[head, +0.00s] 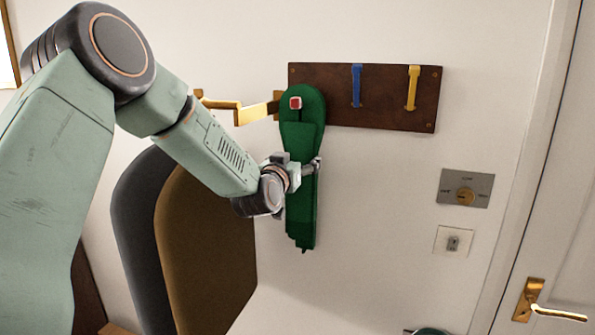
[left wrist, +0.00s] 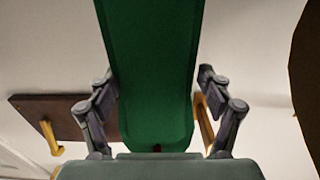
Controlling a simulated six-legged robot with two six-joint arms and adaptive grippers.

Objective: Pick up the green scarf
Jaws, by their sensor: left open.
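The green scarf (head: 302,215) hangs folded from a hook with a red tip on the dark wooden wall rack (head: 388,98). My left gripper (head: 312,168) is at the middle of the hanging scarf. In the left wrist view the scarf (left wrist: 152,75) runs between the two open fingers of my left gripper (left wrist: 157,100). A gap shows between the scarf and the right finger; the left finger is very close to it, and I cannot tell whether they touch. The hook behind the scarf is mostly hidden. My right gripper is not in view.
A blue hook (head: 356,86) and a yellow hook (head: 412,88) on the rack are empty. A brass bracket (head: 240,112) juts out left of the scarf. A dark and brown rounded chair back (head: 205,250) stands below my arm. A white door with a brass handle (head: 530,300) is at right.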

